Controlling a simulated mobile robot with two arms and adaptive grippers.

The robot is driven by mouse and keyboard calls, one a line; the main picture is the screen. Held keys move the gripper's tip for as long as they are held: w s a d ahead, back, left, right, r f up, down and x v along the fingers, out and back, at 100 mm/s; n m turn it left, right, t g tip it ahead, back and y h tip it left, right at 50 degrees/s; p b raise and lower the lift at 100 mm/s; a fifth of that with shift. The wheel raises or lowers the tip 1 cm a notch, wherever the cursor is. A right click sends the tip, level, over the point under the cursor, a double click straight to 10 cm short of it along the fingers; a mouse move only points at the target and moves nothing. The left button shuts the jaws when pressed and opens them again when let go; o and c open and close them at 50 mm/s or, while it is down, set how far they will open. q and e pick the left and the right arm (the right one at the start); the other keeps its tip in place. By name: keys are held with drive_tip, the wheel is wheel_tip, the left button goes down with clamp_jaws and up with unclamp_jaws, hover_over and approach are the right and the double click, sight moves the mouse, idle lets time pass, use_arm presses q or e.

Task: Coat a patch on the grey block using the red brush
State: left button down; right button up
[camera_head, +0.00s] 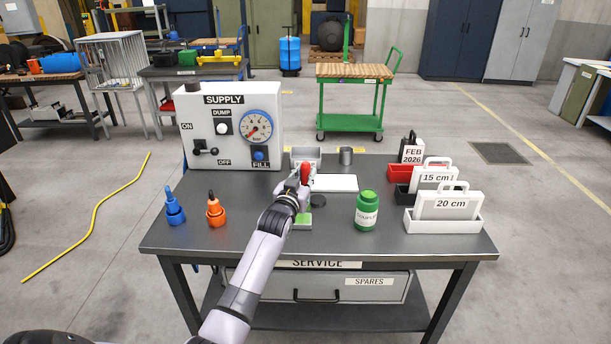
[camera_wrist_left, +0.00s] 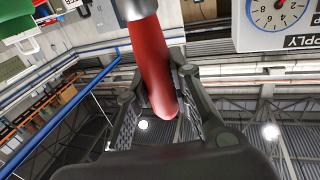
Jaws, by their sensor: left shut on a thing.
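My left gripper (camera_head: 301,181) is over the middle of the dark service table, shut on the red brush (camera_head: 306,173). In the left wrist view the brush's red handle (camera_wrist_left: 155,65) lies between the finger pads, with a grey metal collar at the top edge. The bristles are hidden or out of frame. A grey block-like piece (camera_head: 306,153) stands just behind the gripper; I cannot tell whether it is a solid block or an open tray, or whether the brush touches it. My right gripper is not in view.
The supply panel (camera_head: 231,128) stands at the table's back left. A blue bottle (camera_head: 175,213) and an orange one (camera_head: 215,213) stand front left. A green jar (camera_head: 366,211) is right of the arm. A metal cup (camera_head: 345,156), white plate (camera_head: 336,183) and labelled holders (camera_head: 443,224) are nearby.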

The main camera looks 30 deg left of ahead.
sight(304, 168)
use_arm(q)
drive_tip(key=shift+r, duration=0.15)
wheel_tip(304, 168, up, 3)
drive_tip(key=p, duration=0.2)
drive_tip(key=shift+p, duration=0.4)
